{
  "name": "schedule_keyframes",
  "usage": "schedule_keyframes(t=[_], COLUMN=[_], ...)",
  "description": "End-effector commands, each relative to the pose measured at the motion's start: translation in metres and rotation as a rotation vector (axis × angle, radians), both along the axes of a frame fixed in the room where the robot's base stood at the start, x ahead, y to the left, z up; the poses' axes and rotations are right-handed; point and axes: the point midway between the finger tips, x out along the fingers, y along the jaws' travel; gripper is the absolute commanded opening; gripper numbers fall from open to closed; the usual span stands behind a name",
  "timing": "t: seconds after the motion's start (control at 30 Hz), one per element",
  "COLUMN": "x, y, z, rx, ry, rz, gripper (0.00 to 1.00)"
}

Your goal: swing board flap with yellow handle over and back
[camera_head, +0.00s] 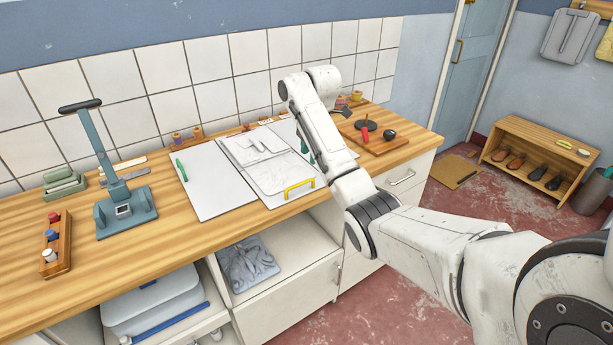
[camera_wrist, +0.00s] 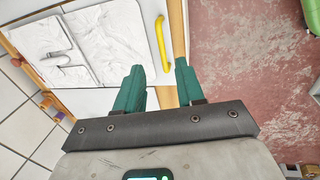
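A white board (camera_head: 213,187) lies on the wooden counter, with a paler flap (camera_head: 268,172) resting flat on its right part. The yellow handle (camera_head: 299,189) is a bar at the flap's front right edge. My gripper (camera_head: 308,152) hangs over the board's right side, mostly hidden behind my arm; only bits of green finger show. In the wrist view, my gripper (camera_wrist: 160,66) is open and empty, with two green fingers apart. The yellow handle (camera_wrist: 160,42) shows just beyond the gap between the fingertips; I cannot tell the height between them. The flap (camera_wrist: 80,45) lies left of it.
A teal press with a lever (camera_head: 122,205) and a rack of small bottles (camera_head: 57,245) stand on the counter's left. Spools (camera_head: 178,138) line the tiled wall. The counter's front edge runs close to the handle.

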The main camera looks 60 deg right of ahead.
Motion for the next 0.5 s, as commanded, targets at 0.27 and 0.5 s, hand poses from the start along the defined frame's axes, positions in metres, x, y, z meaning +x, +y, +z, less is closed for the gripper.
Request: schedule_keyframes(t=[0.27, 0.5], x=[0.007, 0.013], y=[-0.003, -0.007], z=[-0.045, -0.083], rx=[0.004, 0.003], ry=[0.004, 0.003], rz=[-0.002, -0.001], gripper=[0.38, 0.38])
